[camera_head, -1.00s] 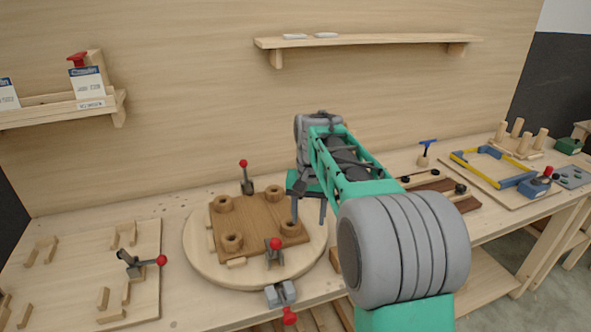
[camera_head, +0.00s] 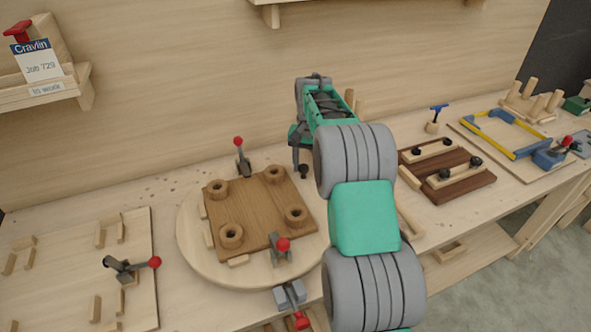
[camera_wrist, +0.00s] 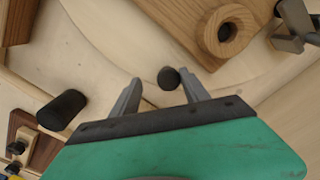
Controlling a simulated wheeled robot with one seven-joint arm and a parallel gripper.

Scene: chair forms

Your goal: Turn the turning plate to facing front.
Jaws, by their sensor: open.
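The turning plate (camera_head: 190,246) is a round pale wood disc on the bench. A brown board (camera_head: 252,220) with several wooden rings lies on it, askew to the bench edge. Toggle clamps with red knobs stand at its back (camera_head: 241,160) and front (camera_head: 281,248). A black knob (camera_head: 304,171) stands near the plate's back right rim. My gripper (camera_head: 300,160) is open beside this knob, pointing down. In the wrist view, a black round knob (camera_wrist: 168,78) shows between the fingertips, closer to the right finger; I cannot tell whether they touch. My arm hides the plate's right side.
A grey clamp (camera_head: 290,294) with a red knob sits at the plate's front. A board with small blocks and a clamp (camera_head: 130,268) lies left. A dark board (camera_head: 450,180) and a yellow-blue frame (camera_head: 505,135) lie right. A black cylinder (camera_wrist: 60,110) shows in the wrist view.

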